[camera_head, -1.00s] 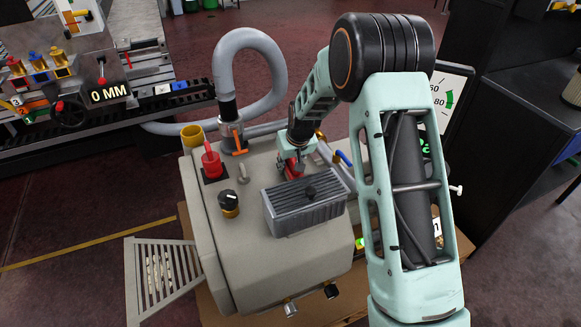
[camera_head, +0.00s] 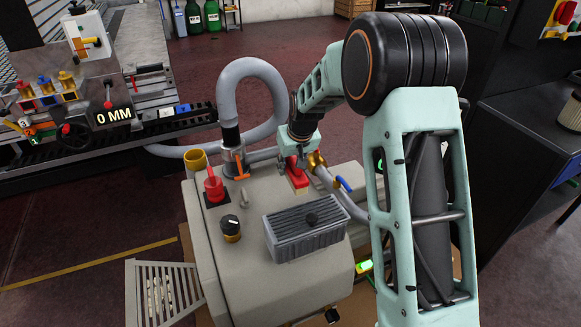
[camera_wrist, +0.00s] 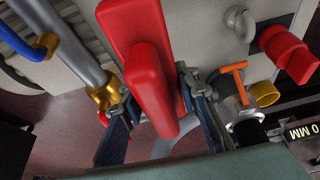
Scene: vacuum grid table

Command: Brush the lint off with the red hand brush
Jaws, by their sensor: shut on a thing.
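The red hand brush (camera_head: 297,175) is in my gripper (camera_head: 298,150), over the far edge of the beige machine top (camera_head: 262,262). In the wrist view, the brush (camera_wrist: 143,65) is large and close, with the fingers of my gripper (camera_wrist: 155,105) on both sides of its handle. I cannot make out lint for sure; small whitish bits (camera_head: 157,296) show at the slatted grey panel at lower left.
A grey ribbed box (camera_head: 290,240) with a black knob stands on the machine top. A red switch (camera_head: 214,187), a black dial (camera_head: 230,228), a grey hose (camera_head: 225,100) and a brass-ended pipe (camera_head: 318,160) are close by. A dark cabinet (camera_head: 525,130) stands at right.

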